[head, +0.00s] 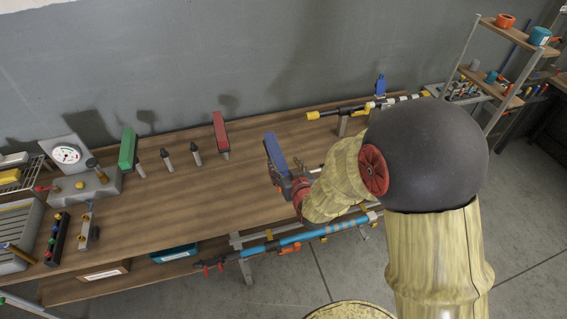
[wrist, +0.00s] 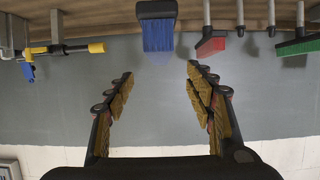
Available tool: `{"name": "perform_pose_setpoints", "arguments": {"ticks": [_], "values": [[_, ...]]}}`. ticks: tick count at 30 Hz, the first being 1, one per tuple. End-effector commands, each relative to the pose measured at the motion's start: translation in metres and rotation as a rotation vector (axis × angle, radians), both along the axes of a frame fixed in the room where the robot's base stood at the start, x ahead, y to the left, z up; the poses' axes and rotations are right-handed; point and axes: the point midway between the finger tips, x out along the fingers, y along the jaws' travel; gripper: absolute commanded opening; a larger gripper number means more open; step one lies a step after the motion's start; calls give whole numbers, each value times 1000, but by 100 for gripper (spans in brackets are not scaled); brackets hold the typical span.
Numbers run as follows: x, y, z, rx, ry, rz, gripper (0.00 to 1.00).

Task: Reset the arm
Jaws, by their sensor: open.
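My gripper (wrist: 158,70) is open and empty in the wrist view, its two padded fingers spread wide. A blue brush (wrist: 157,32) shows just past the fingertips, in line with the gap between them. In the head view the blue brush (head: 276,152) stands over the bench, close to my gripper (head: 290,188), which is small and partly hidden by my arm. I cannot tell the exact distance between them. The wrist view appears upside down, with the bench edge (wrist: 290,14) along the top.
A red brush (head: 220,131) and a green brush (head: 127,149) stand along the bench (head: 185,215) by the grey wall. A gauge (head: 67,154) stands at left. A blue pole (head: 310,236) runs along the front edge. A shelf rack (head: 490,88) stands at right.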

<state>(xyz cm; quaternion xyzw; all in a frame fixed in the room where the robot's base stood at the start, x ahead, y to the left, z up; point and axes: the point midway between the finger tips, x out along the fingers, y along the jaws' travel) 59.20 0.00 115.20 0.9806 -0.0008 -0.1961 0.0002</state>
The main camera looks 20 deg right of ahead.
Motion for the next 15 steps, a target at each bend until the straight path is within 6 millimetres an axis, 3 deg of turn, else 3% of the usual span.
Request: {"name": "perform_pose_setpoints", "arguments": {"ticks": [15], "values": [[-2,0,-5,0,18,0,54]]}}
